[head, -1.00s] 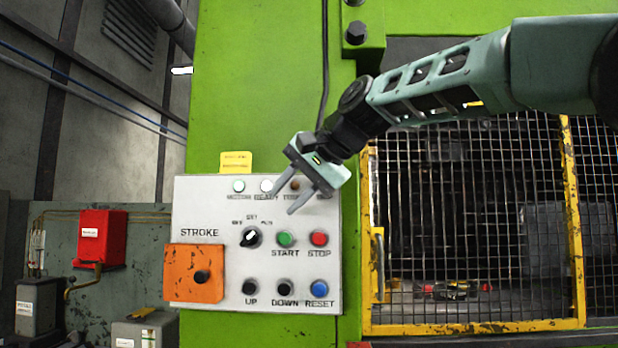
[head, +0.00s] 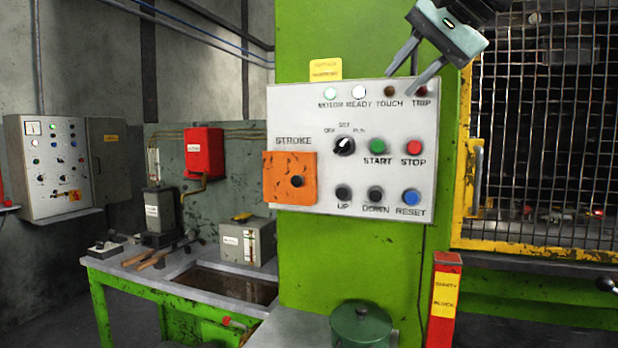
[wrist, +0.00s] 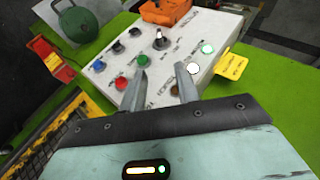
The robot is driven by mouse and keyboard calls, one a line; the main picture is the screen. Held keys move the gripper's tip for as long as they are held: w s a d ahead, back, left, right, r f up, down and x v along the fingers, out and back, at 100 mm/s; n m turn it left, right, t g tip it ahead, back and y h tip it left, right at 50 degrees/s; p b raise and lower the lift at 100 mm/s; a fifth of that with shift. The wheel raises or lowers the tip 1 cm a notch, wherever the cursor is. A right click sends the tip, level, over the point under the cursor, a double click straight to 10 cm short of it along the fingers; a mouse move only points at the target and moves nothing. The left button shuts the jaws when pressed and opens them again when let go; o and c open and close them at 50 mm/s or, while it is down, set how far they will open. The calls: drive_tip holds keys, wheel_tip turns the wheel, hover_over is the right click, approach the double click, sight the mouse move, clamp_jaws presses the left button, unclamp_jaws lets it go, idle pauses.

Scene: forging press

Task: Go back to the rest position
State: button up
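My gripper (head: 420,73) is at the top right of the control panel (head: 330,100) in the head view, its two fingers spread apart and empty. The fingers overlap the panel's upper right edge in the picture, close to the TOUCH and TRIP lamps. In the wrist view my gripper (wrist: 162,86) points toward the panel (wrist: 212,50), with nothing between the fingers. I cannot tell the exact gap to the panel. The MOTOR lamp (head: 330,93) and READY lamp (head: 359,93) are lit pale. The TOUCH lamp (head: 389,92) and TRIP lamp look dark.
A yellow-framed mesh guard (head: 550,120) stands on the right. A red safety block post (head: 443,300) and a green round-lidded pot (head: 362,325) stand below the panel. A green bench (head: 130,283) with tools and a grey cabinet (head: 45,160) are on the left.

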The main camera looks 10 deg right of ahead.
drive_tip(key=s+a+f+n+g, duration=0.35)
drive_tip(key=a+f, duration=0.25)
drive_tip(key=f, duration=0.6)
drive_tip(key=s+a+f+n+g, duration=0.2)
drive_tip(key=s+a+f+n, duration=0.35)
drive_tip(key=f, duration=0.75)
drive_tip(key=s+f+n+g+h, duration=0.3)
drive_tip(key=s+f+n, duration=0.4)
drive_tip(key=s+f, duration=1)
wheel_tip(320, 180, down, 2)
drive_tip(key=shift+s+a+f+h, duration=0.15)
drive_tip(key=shift+a+h, duration=0.2)
drive_tip(key=shift+h, duration=0.25)
drive_tip(key=shift+o, duration=0.3)
